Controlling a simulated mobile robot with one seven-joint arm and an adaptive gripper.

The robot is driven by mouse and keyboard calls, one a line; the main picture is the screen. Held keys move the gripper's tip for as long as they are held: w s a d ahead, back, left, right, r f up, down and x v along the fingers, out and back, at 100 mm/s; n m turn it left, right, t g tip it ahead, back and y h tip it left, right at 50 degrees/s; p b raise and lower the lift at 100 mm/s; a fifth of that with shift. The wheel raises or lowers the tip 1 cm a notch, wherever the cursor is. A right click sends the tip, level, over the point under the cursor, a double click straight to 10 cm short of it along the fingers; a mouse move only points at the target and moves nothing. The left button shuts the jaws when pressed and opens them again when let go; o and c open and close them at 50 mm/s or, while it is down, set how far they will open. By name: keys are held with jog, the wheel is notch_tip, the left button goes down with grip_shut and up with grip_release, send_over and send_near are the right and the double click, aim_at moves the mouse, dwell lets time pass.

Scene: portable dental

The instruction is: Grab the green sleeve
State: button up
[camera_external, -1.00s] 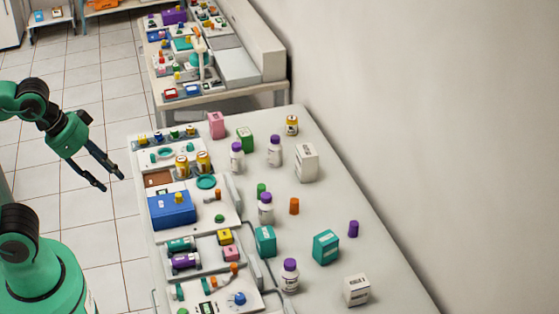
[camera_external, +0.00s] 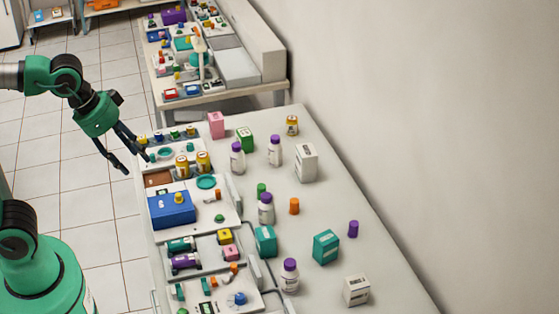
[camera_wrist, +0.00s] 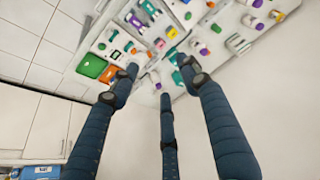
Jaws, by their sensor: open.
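My gripper (camera_external: 136,164) is open and empty, with its fingers spread, near the table's left edge beside the tray's brown section (camera_external: 158,179). It also shows in the wrist view (camera_wrist: 158,80), fingers apart over the table side. No green thing is plainly a sleeve. Candidates in the external view are a teal-green roll with dark ends (camera_external: 180,244) lying in a tray compartment, a small green cylinder (camera_external: 261,188) standing behind a bottle, and a green box (camera_external: 245,139) at the back. None of them touches my gripper.
A blue box (camera_external: 171,209) stands on the tray near my fingers, with yellow cans (camera_external: 203,161) behind it. A purple roll (camera_external: 186,261) lies beside the teal-green one. White bottles (camera_external: 265,210) and boxes (camera_external: 306,162) stand farther right. The table's right part is mostly clear beside the wall.

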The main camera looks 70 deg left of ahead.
jog(key=w+a+g+p, duration=0.15)
jog(key=w+a, duration=0.25)
jog(key=w, duration=0.9)
jog(key=m+g+p, duration=0.2)
jog(key=g+p, duration=0.1)
jog(key=p, duration=0.3)
send_over(262, 186)
notch_tip(262, 186, down, 26)
jog(key=shift+f, duration=0.1)
jog(key=shift+f, duration=0.1)
jog(key=shift+f+b, duration=0.4)
jog(key=shift+f, duration=3.8)
